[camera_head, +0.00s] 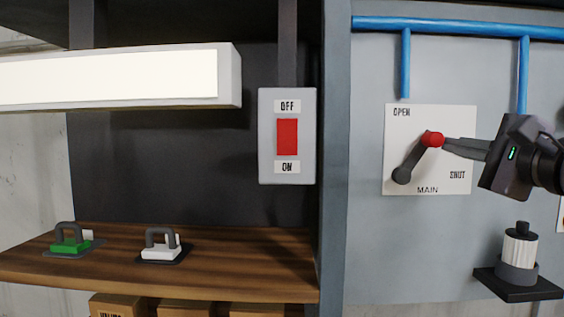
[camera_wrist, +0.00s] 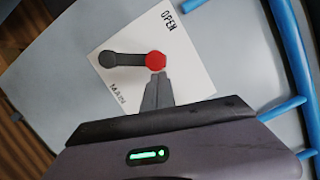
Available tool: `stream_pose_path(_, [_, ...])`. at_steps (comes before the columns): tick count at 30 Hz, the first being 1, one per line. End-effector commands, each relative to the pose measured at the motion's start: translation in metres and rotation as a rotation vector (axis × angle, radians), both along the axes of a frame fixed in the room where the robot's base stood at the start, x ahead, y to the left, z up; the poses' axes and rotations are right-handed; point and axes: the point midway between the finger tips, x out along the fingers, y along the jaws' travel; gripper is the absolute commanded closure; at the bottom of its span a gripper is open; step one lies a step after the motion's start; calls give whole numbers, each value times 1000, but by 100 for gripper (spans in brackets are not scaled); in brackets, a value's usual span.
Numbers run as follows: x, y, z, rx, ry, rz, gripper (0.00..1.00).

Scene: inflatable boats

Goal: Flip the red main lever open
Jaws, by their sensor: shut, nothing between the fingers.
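The main lever has a red knob (camera_head: 433,139) on a dark grey arm (camera_head: 413,160) that pivots at its lower left. It sits on a white plate (camera_head: 458,120) marked OPEN at top left, SHUT at right and MAIN at the bottom. The lever slants up and to the right from its pivot, between the two marks. My gripper (camera_head: 446,144) is shut, with its fingertips at the right side of the red knob, touching it or very close. In the wrist view the red knob (camera_wrist: 156,61) is just beyond the shut fingertips, and the OPEN mark shows past it.
Blue pipes (camera_head: 450,27) run above and beside the plate. A white ribbed cylinder (camera_head: 520,250) stands on a dark bracket below my gripper. At left are a red OFF/ON switch (camera_head: 287,137) and a wooden shelf (camera_head: 215,275) with green and white handled pieces.

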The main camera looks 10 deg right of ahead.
Motion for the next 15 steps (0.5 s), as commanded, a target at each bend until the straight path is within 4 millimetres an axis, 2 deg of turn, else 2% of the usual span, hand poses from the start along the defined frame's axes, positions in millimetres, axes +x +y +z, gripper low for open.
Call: stream_pose_path(15, [7, 31, 26, -411, 98, 1, 100])
